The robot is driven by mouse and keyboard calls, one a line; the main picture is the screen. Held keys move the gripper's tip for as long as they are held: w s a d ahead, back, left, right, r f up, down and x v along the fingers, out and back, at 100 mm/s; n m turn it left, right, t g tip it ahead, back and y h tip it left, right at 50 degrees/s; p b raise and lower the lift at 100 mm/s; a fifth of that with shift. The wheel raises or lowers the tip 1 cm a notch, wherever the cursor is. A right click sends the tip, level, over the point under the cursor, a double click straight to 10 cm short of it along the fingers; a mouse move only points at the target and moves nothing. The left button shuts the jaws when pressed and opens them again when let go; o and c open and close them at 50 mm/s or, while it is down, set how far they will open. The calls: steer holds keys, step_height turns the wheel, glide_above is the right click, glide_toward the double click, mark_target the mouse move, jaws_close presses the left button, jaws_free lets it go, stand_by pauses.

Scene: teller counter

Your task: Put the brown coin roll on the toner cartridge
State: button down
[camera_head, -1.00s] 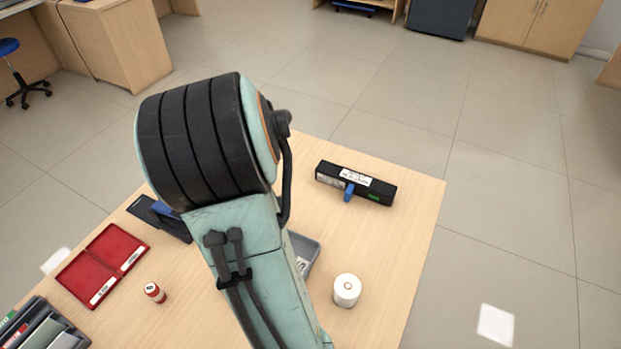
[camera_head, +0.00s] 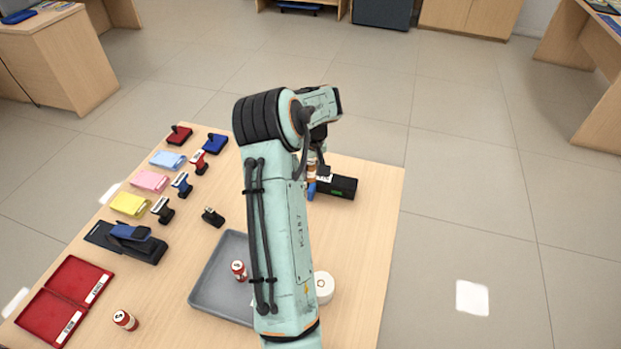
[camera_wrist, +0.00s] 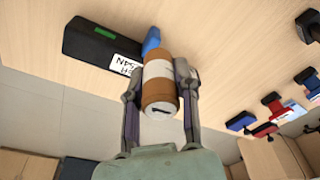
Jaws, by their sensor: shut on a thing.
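The brown coin roll (camera_wrist: 159,90), brown with a white band, is between the two fingers of my gripper (camera_wrist: 160,72) in the wrist view. My gripper is shut on it. In the head view a small part of the roll (camera_head: 312,171) shows beside my arm, at the left end of the toner cartridge (camera_head: 343,187). The cartridge is a long black box with a white label and a blue tab. In the wrist view the cartridge (camera_wrist: 88,45) lies just beyond and left of the roll, its blue tab close to the roll's far end. I cannot tell whether they touch.
A grey tray (camera_head: 207,291) holds a red-and-white roll (camera_head: 239,270); another such roll (camera_head: 125,320) stands near a red case (camera_head: 62,300). A white paper roll (camera_head: 325,287) is right of my arm. Stamps and coloured pads line the left. The table's right side is clear.

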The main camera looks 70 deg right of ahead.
mark_target(309, 186)
steer(key=shift+w+d+f, duration=0.15)
steer(key=shift+d+f, duration=0.4)
steer(key=shift+f, duration=0.1)
steer(key=shift+w+d+f, duration=0.15)
steer(key=shift+d+f, duration=0.35)
steer(key=shift+f, duration=0.1)
steer(key=shift+w+d+f, duration=0.1)
steer(key=shift+d+f, duration=0.1)
steer(key=shift+f, duration=1.55)
steer(key=shift+f, duration=0.1)
steer(key=c, duration=0.8)
jaws_free()
steer(key=shift+f, duration=0.1)
steer(key=shift+c, duration=0.2)
step_height(309, 186, up, 12)
steer(key=s+a, duration=0.1)
steer(key=shift+s+a, duration=0.15)
